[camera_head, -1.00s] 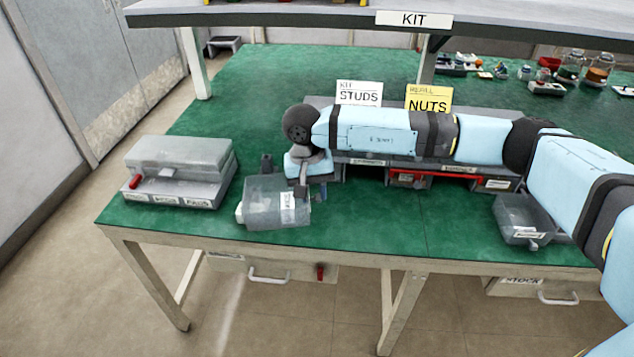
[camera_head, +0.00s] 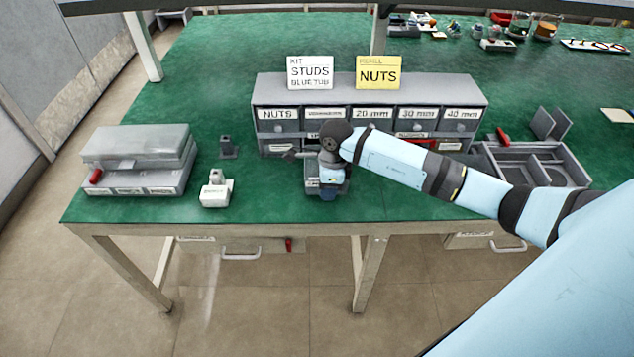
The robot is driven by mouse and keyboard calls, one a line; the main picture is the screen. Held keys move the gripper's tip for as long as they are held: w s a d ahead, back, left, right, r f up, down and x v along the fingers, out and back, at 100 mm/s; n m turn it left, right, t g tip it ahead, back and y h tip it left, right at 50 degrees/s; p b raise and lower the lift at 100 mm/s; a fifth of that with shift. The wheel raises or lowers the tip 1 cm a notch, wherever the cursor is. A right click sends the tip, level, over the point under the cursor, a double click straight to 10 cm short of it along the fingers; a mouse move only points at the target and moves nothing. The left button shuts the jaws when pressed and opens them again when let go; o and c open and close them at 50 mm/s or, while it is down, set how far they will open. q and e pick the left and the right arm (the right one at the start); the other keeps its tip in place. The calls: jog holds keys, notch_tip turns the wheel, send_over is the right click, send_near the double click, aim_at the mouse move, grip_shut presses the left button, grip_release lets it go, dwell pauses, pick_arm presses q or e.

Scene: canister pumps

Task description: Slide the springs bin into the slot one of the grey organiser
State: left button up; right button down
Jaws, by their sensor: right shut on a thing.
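The grey organiser (camera_head: 479,118) stands mid-table. Its upper row has labelled drawers, among them NUTS, 20 mm, 30 mm and 40 mm. Its lower row is partly hidden by my right arm. My right gripper (camera_head: 327,188) points down just in front of the organiser's lower left part. It is shut on a small grey bin (camera_head: 312,173), mostly hidden behind the gripper. I take this for the springs bin, but its label cannot be read. I cannot tell whether the bin touches the organiser. My left gripper is not in view.
A grey lidded case (camera_head: 140,165) stands at the left. A white labelled block (camera_head: 215,190) and a dark small stand (camera_head: 227,148) are between it and the gripper. A divided grey tray (camera_head: 535,165) lies at the right behind my arm.

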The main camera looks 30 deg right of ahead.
jog(key=shift+w+f+b, duration=0.15)
jog(key=shift+f+b, duration=0.5)
jog(key=shift+f, duration=0.3)
jog(key=shift+w+d+f+b, duration=0.15)
jog(key=shift+f+b, duration=0.15)
jog(key=shift+f, duration=0.15)
jog(key=shift+w+d+f+b, duration=0.1)
jog(key=shift+f+b, duration=0.2)
jog(key=shift+f, duration=0.15)
jog(key=c, duration=0.9)
grip_release()
jog(key=shift+o, duration=0.7)
notch_tip(320, 180, up, 14)
jog(key=d, duration=0.1)
jog(key=shift+d+f, duration=0.15)
jog(key=shift+d, duration=0.15)
